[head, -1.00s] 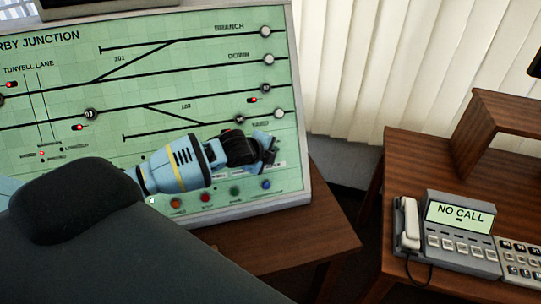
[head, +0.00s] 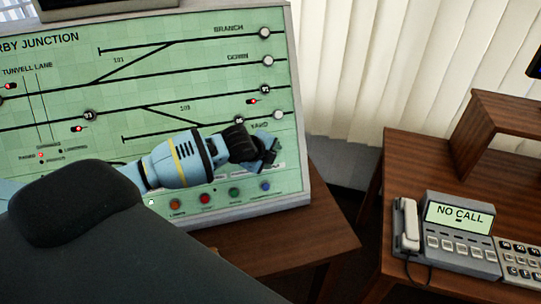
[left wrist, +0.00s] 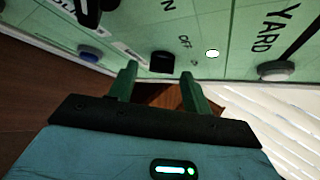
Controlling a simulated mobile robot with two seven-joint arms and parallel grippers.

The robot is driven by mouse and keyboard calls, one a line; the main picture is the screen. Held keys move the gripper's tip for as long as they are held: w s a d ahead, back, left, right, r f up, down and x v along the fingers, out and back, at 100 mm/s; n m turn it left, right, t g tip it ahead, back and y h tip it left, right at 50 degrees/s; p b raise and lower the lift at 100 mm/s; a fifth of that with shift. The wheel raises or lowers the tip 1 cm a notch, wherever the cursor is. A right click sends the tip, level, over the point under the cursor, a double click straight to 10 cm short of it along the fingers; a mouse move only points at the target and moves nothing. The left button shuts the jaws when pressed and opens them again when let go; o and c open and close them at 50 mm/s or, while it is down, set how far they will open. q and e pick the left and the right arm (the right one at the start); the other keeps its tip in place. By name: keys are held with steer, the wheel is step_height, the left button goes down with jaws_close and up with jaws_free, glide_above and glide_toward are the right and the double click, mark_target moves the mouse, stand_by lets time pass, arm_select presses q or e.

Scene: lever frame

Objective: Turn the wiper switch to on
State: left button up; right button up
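My left gripper (head: 268,157) is at the lower right of the green panel (head: 215,68), its arm coming in from the left. In the left wrist view, its two green fingers are apart (left wrist: 157,70) and empty. Just beyond the gap between the fingertips is a small black knob (left wrist: 162,62) with an OFF mark beside it. I cannot tell whether the fingers touch it. I cannot read a wiper name there, and its setting is unclear. A second black switch (left wrist: 92,12) stands at the top left. My right gripper is not in view.
Coloured buttons, including a blue one (head: 265,187), line the panel's bottom edge. A grey round button (left wrist: 276,70) sits by YARD. A phone console (head: 458,235) stands on the desk at right. A bare wooden surface (head: 285,240) lies below the panel.

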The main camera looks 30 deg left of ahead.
arm_select(q)
steer(key=v, duration=0.8)
stand_by(0.4)
steer(key=shift+w+f, duration=0.1)
steer(key=s+d+f+n+g+h, duration=0.25)
steer(key=s+d+f+n, duration=0.35)
steer(key=s+d+f, duration=0.8)
steer(key=s+a+f+n+g+y, duration=0.1)
steer(key=s+f+n+g, duration=0.1)
steer(key=s+n, duration=0.65)
steer(key=s+f+n+g+y, duration=0.2)
steer(key=s+n+g, duration=0.1)
steer(key=s, duration=1)
steer(key=w+d+f+t+h, duration=0.2)
steer(key=w+f+t, duration=0.3)
steer(key=f+t, duration=0.3)
steer(key=shift+w+f, duration=0.4)
steer(key=shift+f, duration=0.35)
